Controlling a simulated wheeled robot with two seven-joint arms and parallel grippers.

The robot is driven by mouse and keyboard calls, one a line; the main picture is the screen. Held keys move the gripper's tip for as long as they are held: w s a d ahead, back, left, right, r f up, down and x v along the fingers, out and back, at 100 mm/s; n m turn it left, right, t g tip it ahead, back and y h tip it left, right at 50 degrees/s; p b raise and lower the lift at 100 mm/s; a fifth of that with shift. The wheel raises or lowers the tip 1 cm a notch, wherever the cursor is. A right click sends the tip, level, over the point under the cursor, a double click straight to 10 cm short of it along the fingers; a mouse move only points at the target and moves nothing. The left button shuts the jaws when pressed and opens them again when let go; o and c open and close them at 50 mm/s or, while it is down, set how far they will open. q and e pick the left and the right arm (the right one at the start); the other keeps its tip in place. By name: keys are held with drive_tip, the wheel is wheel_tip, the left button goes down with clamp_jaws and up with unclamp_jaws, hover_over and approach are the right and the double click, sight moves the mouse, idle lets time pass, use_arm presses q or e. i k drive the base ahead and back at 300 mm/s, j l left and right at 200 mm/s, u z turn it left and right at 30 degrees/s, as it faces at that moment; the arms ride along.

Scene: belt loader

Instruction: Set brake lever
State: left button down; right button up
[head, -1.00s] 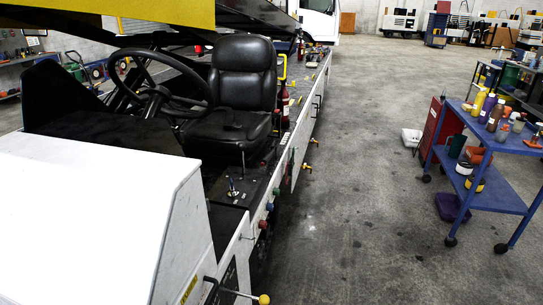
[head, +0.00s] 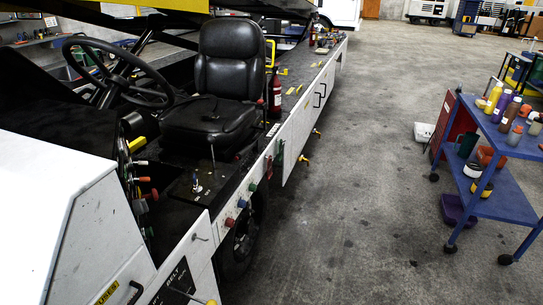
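The belt loader's open cab is at the left of the head view, with a black seat (head: 226,75) and a steering wheel (head: 118,72). A thin upright lever (head: 212,157) stands beside the seat. A short lever (head: 195,184) stands on the dark console (head: 205,191). Several coloured handles, including a yellow one (head: 137,144) and a red one (head: 142,179), stick out below the steering wheel. I cannot tell which of these is the brake lever. Neither of my grippers is in view.
The loader's white side (head: 305,105) runs away from me, with small coloured knobs along it. A red fire extinguisher (head: 275,95) stands by the seat. A blue cart (head: 500,205) with bottles is at the right. The concrete floor (head: 370,180) between them is clear.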

sight(239, 156)
drive_tip(key=i+l, duration=0.55)
drive_tip(key=i, duration=0.2)
drive_tip(key=i+l+u, duration=0.15)
drive_tip(key=i+l, duration=0.45)
drive_tip(key=i, duration=0.15)
drive_tip(key=i+j, duration=0.1)
drive_tip(key=i, duration=0.35)
drive_tip(key=i+j, duration=0.1)
drive_tip(key=i, duration=0.35)
drive_tip(key=u, duration=0.05)
